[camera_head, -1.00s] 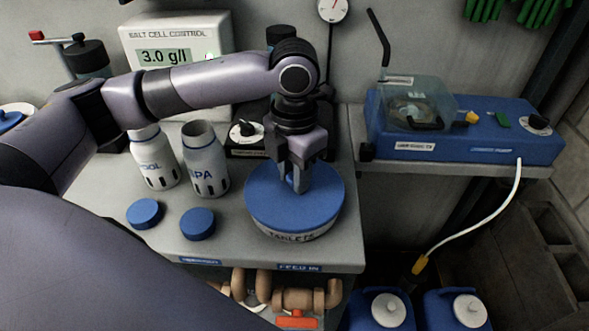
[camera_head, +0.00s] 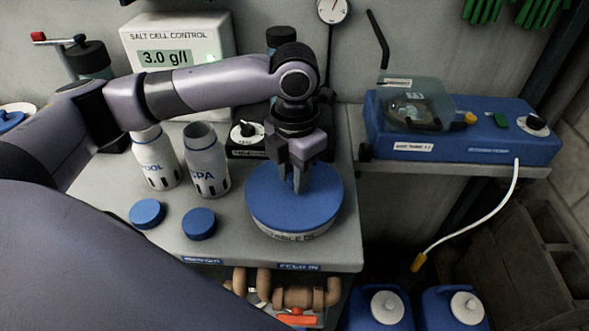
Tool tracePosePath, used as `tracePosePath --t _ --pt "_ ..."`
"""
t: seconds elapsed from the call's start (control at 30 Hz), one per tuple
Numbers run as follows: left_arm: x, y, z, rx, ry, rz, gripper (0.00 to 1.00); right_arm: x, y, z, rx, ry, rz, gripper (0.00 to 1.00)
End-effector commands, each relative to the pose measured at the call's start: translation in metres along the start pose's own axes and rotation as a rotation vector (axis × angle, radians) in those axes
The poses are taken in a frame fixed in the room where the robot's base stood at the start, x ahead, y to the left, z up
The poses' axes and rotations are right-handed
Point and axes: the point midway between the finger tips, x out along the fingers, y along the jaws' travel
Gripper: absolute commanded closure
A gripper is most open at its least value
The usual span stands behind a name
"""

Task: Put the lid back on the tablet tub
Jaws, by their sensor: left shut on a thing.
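The tablet tub (camera_head: 290,236) is a low, round, light-coloured tub near the front right of the grey bench. Its wide blue lid (camera_head: 268,206) lies over the top of the tub and looks about level. I cannot tell whether it is fully seated. My left gripper (camera_head: 298,188) points straight down over the lid's middle and is shut on the lid, probably at its central grip, which the fingers hide. My right gripper is not in view.
Two white bottles, the left (camera_head: 155,160) and the right (camera_head: 205,163), stand open left of the tub. Two small blue caps (camera_head: 147,213) (camera_head: 199,223) lie before them. A salt cell control box (camera_head: 178,62) stands behind. A blue device (camera_head: 500,130) sits on the right shelf.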

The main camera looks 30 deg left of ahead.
Motion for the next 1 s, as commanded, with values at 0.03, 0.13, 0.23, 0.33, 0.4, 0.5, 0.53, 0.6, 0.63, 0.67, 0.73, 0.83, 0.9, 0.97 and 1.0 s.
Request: tracePosePath --t 0.03,0.13,0.23,0.33,0.4,0.5,0.53,0.6,0.63,0.67,0.73,0.83,0.9,0.97,1.0 --pt "-0.0005 -0.0001 0.0001 0.000 0.000 0.000 1.00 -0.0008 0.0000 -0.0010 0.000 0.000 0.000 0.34" --pt "0.0000 -0.0001 0.0002 0.000 0.000 0.000 1.00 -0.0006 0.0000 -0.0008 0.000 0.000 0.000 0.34" --pt "0.0002 -0.0001 0.0002 0.000 -0.001 0.000 1.00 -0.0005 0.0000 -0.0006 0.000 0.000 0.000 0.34" --pt "0.0002 -0.0001 0.0002 0.000 -0.001 0.000 1.00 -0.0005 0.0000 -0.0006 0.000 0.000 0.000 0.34" --pt "0.0001 -0.0001 0.0002 0.000 0.000 0.000 1.00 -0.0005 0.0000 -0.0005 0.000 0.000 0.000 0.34" --pt "0.0000 -0.0001 0.0001 0.000 0.000 0.000 1.00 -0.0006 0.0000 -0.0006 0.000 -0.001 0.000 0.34" --pt "-0.0001 -0.0001 0.0001 0.000 0.000 0.000 1.00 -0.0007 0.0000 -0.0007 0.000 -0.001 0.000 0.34" --pt "-0.0003 -0.0001 0.0001 0.000 0.000 0.000 1.00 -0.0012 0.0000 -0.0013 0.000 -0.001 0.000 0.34" --pt "-0.0005 -0.0001 0.0001 0.000 0.000 0.000 1.00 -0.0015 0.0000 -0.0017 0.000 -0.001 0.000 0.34" --pt "-0.0006 -0.0001 0.0001 0.000 0.000 0.000 1.00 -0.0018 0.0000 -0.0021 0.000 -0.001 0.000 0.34" --pt "-0.0008 -0.0001 0.0002 0.000 0.000 0.000 1.00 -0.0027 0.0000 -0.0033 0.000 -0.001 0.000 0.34" --pt "-0.0008 -0.0002 0.0001 0.000 0.000 0.000 1.00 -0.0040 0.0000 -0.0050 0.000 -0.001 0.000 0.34" --pt "-0.0007 -0.0002 0.0001 0.000 0.000 -0.001 1.00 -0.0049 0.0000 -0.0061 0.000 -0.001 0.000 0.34" --pt "-0.0007 -0.0002 0.0000 0.000 0.000 -0.001 1.00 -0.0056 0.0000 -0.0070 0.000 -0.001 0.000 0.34" --pt "-0.0007 -0.0002 0.0000 0.000 0.000 -0.001 1.00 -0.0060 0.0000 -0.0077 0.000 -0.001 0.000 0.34"
